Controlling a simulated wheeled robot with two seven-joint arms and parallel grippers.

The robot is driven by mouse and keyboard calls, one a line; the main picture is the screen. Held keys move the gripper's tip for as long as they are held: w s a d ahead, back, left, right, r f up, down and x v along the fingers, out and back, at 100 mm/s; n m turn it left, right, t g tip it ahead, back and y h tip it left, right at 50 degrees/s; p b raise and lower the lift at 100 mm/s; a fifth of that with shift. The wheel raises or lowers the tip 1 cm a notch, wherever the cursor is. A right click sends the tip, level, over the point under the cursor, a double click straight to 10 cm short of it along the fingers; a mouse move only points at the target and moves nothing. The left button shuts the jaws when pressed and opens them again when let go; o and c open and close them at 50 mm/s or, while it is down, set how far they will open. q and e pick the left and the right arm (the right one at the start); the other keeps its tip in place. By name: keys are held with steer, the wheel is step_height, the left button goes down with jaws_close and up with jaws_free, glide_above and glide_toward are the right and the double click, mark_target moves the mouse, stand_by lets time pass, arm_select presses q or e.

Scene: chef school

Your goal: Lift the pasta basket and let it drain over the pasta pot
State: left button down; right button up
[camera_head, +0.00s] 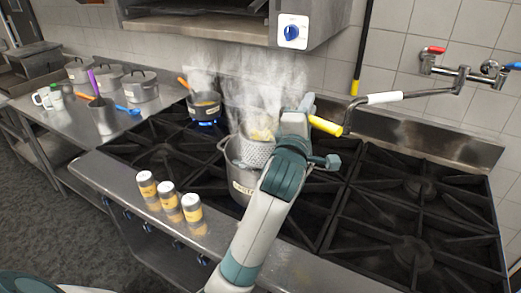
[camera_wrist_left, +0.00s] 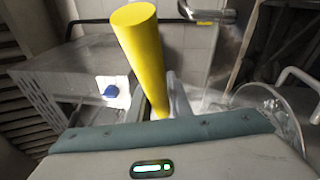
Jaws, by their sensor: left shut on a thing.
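The pasta pot (camera_head: 243,189) is a metal pot on the stove, partly hidden behind my left arm. The perforated metal pasta basket (camera_head: 257,154) is tilted and sits at or just above the pot's mouth, with yellowish pasta (camera_head: 262,135) in it and steam around it. I cannot tell how far its bottom is inside the pot. My left gripper (camera_head: 304,110) is shut on the basket's yellow handle (camera_head: 325,125), which sticks out to the right. The yellow handle (camera_wrist_left: 138,45) also fills the middle of the left wrist view. My right gripper is not in view.
A smaller pan (camera_head: 205,106) steams over a blue flame at the back left. Several seasoning shakers (camera_head: 168,194) stand on the stove's front ledge. A wall faucet (camera_head: 440,72) reaches out close to the yellow handle. The right burners (camera_head: 420,190) are clear.

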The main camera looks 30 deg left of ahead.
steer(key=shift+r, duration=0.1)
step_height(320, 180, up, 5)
steer(key=p, duration=0.5)
stand_by(0.4)
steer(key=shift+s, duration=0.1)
stand_by(0.3)
